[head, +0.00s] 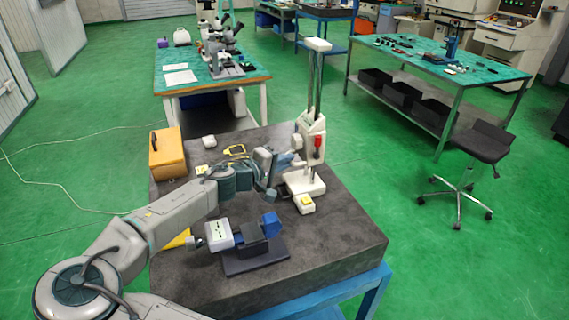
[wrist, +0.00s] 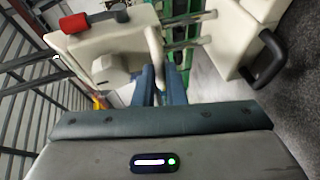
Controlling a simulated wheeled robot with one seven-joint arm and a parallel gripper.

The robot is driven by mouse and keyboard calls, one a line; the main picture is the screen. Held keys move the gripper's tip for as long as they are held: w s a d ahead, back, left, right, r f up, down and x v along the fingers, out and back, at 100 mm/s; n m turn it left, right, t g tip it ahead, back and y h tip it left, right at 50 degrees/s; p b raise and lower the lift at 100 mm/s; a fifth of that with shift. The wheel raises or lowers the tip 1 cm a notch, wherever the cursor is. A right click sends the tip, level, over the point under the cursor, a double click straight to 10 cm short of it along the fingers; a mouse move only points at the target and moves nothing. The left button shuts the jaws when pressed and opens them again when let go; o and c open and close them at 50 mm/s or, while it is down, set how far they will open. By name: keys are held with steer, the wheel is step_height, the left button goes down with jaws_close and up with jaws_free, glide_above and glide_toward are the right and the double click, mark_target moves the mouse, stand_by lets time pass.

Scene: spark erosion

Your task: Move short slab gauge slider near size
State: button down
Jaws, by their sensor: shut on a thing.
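The tall slab gauge (head: 315,75) stands on the dark granite slab, with a white top cap and twin upright rods. Its white slider (head: 309,126) sits low on the rods and carries a red handle (head: 317,146). In the wrist view the slider (wrist: 115,45) fills the upper left, with the red handle (wrist: 74,23) at its corner. My gripper (head: 292,160) is at the slider's lower side. The gauge's white base (wrist: 235,40), with a black grip, is to the right, apart from the slider.
A blue-and-grey vise-like device (head: 255,240) stands at the slab's front. An orange wooden case (head: 167,153) and small white-and-yellow blocks lie around the gauge. The slab's right side (head: 345,225) is clear. A stool (head: 480,145) stands off to the right.

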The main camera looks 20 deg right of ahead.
steer(key=c, duration=1.5)
jaws_free()
steer(key=shift+a, duration=0.1)
steer(key=b+v, duration=0.2)
steer(key=v, duration=1.1)
steer(key=shift+s+a, duration=0.15)
steer(key=shift+a, duration=0.15)
steer(key=shift+r, duration=0.1)
